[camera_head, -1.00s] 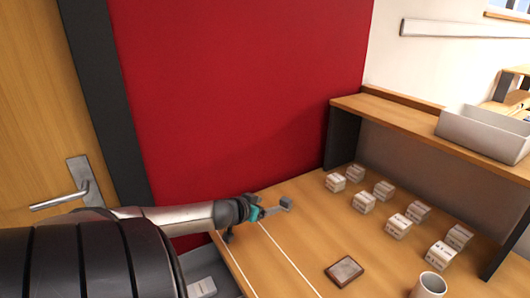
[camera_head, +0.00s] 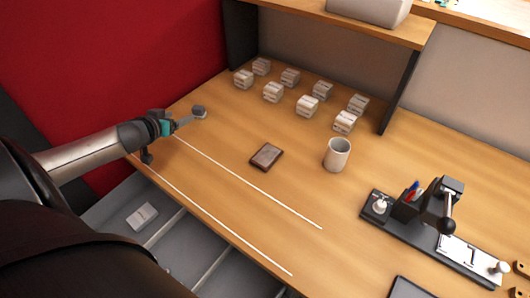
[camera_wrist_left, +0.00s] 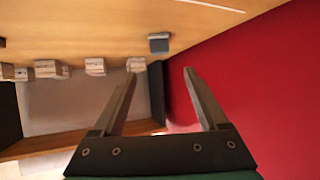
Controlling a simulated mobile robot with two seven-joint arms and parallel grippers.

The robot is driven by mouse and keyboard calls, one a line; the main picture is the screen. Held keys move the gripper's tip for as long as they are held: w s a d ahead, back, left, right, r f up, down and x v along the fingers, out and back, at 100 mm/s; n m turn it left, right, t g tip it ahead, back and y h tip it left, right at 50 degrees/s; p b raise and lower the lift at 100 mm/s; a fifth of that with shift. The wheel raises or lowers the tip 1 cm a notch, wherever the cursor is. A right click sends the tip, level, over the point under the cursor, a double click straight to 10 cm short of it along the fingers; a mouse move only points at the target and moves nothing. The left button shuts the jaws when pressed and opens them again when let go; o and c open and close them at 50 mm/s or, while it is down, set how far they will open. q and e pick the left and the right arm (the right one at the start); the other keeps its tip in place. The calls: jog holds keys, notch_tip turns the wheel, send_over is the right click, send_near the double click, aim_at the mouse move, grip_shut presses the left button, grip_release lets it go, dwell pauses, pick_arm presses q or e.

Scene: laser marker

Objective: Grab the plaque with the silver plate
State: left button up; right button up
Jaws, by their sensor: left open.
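The plaque (camera_head: 267,157) is a small dark brown rectangle with a greyish silver plate on its face. It lies flat on the wooden desk (camera_head: 235,205), left of the white mug, in the head view. My left gripper (camera_head: 184,121) is over the desk's left part, to the left of the plaque and apart from it. In the left wrist view its two fingers (camera_wrist_left: 160,72) are spread with nothing between them. I cannot make out the plaque in that view. My right gripper is not in view.
A small grey block (camera_head: 199,111) is just beyond my left fingertips. Several small white boxes (camera_head: 308,106) stand behind the plaque. A white mug (camera_head: 337,155) and a black-based device (camera_head: 437,230) are to the right. An open drawer (camera_head: 205,250) is below the front edge.

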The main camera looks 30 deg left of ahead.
aim_at(260, 162)
pick_arm(q)
jog(key=shift+o, duration=0.4)
